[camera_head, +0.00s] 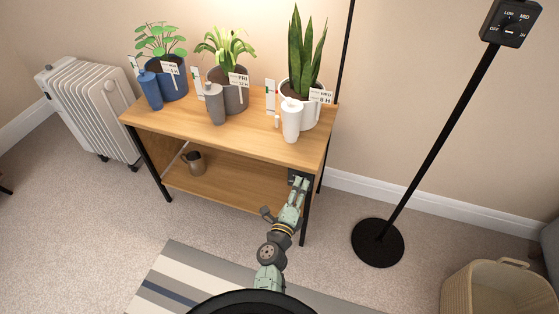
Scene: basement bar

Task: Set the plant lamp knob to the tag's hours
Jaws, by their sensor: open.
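A small dark box (291,179) sits under the right end of the wooden table; my gripper covers most of it, and I cannot make out a knob or markings on it. My gripper (299,184) is open at this box; I cannot tell if it touches. Three potted plants on the table have white tags. The left tag (170,68) seems to read 4 H, with its day unclear. The middle tag (239,80) reads FRI and seemingly 12 H. The right tag (321,96) seems to read WED, 8 H.
A black stand at right carries a control box (512,22) with a dial marked OFF, LOW, MED. Blue, grey and white bottles stand before the pots. A metal jug (194,162) is on the lower shelf. A radiator (95,110) is left, a basket (495,288) right.

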